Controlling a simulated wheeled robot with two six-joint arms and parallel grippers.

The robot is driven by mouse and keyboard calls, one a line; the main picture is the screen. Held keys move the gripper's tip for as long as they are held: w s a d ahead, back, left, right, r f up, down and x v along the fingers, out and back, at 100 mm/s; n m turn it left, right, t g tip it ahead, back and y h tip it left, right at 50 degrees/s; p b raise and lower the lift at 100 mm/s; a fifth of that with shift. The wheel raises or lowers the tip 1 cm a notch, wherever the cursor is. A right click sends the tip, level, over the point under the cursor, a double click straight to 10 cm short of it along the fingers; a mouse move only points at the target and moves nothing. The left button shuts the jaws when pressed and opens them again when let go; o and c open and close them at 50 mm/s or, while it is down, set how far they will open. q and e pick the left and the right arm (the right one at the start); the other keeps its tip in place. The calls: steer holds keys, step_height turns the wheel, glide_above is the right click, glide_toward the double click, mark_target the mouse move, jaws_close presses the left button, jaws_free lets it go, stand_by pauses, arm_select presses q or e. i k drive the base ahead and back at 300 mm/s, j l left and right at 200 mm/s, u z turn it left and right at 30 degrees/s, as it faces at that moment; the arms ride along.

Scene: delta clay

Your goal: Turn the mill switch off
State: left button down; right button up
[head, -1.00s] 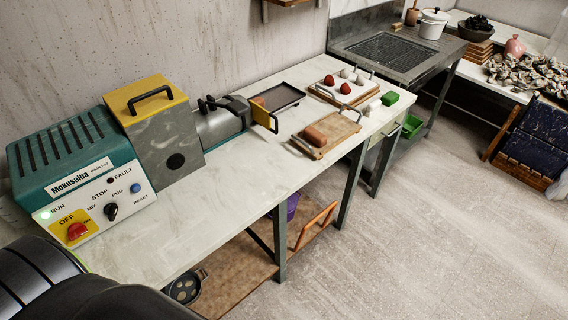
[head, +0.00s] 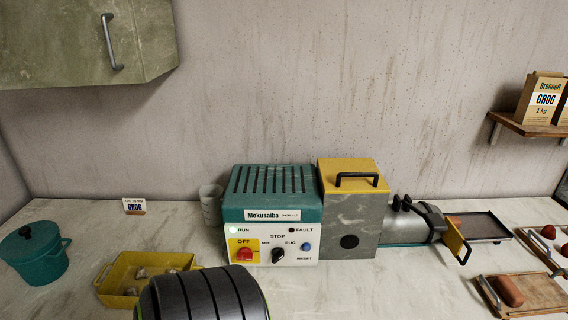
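The mill (head: 350,220) stands on the worktop against the wall, with a teal housing marked Mokusaiba and a yellow-lidded grey block. Its white control panel (head: 262,246) faces me. The red OFF switch (head: 244,254) sits on a yellow plate at the panel's left. A black selector knob (head: 278,255) is under STOP, between MIX and PUG; its exact setting is too small to tell. The RUN lamp (head: 232,230) glows green and the FAULT lamp (head: 291,230) is dark. A blue RESET button (head: 306,246) is at the right. Neither gripper is in view.
A dark rounded part of my own body covers the front edge below the panel. A yellow tray (head: 118,290) and teal pot (head: 34,256) stand to the left. Wooden boards (head: 540,291) lie at the right. A wall cabinet (head: 90,40) hangs upper left; a shelf (head: 525,127) hangs right.

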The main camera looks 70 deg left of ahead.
mark_target(245, 253)
steer(key=u, duration=2.2)
